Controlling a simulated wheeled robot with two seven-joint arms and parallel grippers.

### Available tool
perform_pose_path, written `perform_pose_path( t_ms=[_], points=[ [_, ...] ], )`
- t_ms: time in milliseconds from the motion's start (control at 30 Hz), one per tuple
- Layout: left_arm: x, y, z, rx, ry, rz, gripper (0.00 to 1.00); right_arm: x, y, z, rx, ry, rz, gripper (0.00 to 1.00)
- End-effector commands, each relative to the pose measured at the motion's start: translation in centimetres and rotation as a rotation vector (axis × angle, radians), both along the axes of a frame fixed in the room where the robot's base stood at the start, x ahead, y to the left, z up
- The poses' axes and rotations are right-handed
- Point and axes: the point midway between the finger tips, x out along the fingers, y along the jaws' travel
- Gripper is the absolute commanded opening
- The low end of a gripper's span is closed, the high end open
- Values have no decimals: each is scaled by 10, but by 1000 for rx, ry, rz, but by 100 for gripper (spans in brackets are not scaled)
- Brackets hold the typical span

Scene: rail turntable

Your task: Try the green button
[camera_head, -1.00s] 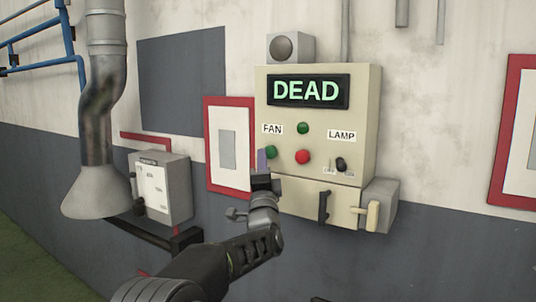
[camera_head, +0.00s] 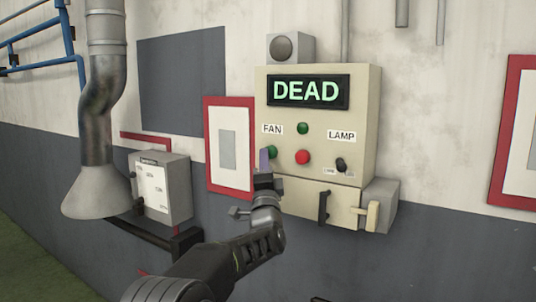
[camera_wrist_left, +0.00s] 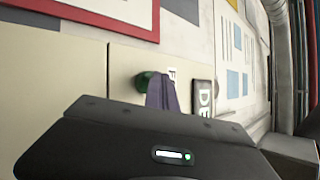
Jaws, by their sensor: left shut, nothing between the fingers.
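The beige control panel (camera_head: 340,120) on the wall has a lit display (camera_head: 308,91) reading DEAD. Below the FAN label is a green button (camera_head: 271,151); a red button (camera_head: 302,157) is to its right. A second small green round part (camera_head: 303,128) sits above the red one. My left gripper (camera_head: 264,160) is shut and empty, its purplish fingertips overlapping the left edge of the lower green button. In the left wrist view the green button (camera_wrist_left: 146,79) shows just beside the fingertips (camera_wrist_left: 166,95). I cannot tell whether they touch. My right gripper is not in view.
A black knob (camera_head: 341,164) is below the LAMP label. Handles (camera_head: 323,207) and a grey side box with a lever (camera_head: 373,215) are lower down. A grey switch box (camera_head: 165,187) and a metal duct (camera_head: 104,110) are to the left.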

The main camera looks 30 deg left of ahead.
Motion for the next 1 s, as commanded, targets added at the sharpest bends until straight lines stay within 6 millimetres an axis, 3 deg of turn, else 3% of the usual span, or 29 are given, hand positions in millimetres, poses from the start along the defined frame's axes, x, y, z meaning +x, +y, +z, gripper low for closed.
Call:
perform_pose_path(
  t_ms=[567, 1000],
  points=[
    [3, 0, 0, 0, 0, 0, 0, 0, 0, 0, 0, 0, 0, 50],
    [-13, -1, -1, -1, 1, -1, 0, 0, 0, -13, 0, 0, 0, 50]
  ],
)
